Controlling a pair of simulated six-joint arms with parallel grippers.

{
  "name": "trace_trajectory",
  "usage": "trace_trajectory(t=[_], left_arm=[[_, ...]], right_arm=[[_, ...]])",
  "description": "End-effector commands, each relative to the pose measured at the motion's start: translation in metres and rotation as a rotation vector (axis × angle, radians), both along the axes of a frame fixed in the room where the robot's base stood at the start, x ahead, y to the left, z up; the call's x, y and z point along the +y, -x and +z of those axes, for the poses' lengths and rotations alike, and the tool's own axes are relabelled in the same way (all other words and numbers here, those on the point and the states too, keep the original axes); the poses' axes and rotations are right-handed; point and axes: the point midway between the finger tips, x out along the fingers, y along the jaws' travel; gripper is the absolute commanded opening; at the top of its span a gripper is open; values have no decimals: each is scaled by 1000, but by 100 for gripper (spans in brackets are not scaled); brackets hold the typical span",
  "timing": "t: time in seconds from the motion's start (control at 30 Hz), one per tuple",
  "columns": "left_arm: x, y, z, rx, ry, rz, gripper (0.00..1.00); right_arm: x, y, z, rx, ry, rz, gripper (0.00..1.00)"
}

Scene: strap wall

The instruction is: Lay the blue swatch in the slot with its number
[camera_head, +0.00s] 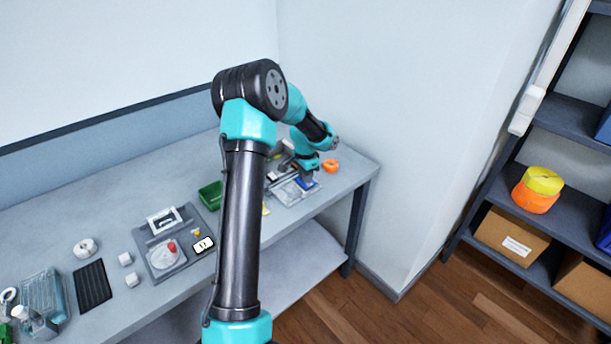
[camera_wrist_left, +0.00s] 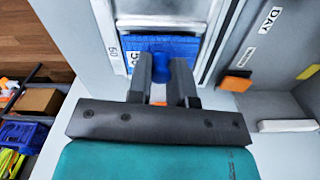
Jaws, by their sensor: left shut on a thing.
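My left gripper (camera_head: 309,181) is at the right end of the table, low over a pale grey tray (camera_head: 284,195). In the left wrist view the left gripper (camera_wrist_left: 162,72) is shut on a small blue knob of the blue swatch (camera_wrist_left: 178,47). The swatch also shows beneath the gripper in the head view (camera_head: 306,185). It is within or just over a framed slot; I cannot tell whether it rests on the bottom. A white number label is on its left side, partly hidden. A frame label (camera_wrist_left: 112,53) beside it seems to read 50. My right gripper is out of view.
An orange round thing (camera_head: 330,166) lies to the right of the tray. A green bin (camera_head: 211,195) and a grey board with a dial (camera_head: 166,257) stand to the left. A DAY label (camera_wrist_left: 271,20) shows in the wrist view. Shelves (camera_head: 490,190) stand at right.

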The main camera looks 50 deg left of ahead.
Motion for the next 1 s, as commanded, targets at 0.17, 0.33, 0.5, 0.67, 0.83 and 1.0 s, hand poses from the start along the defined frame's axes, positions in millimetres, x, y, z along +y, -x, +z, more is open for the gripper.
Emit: trace_trajectory(t=[0.17, 0.33, 0.5, 0.67, 0.83, 1.0], left_arm=[[0, 0, 0, 0, 0, 0, 0], [0, 0, -1, 0, 0, 0, 0], [0, 0, -3, 0, 0, 0, 0], [0, 0, -3, 0, 0, 0, 0], [0, 0, -3, 0, 0, 0, 29], [0, 0, -3, 0, 0, 0, 45]], right_arm=[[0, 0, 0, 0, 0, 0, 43], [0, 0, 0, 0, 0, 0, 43], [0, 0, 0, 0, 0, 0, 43], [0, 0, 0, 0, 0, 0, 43], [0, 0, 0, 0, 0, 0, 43], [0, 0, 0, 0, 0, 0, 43]])
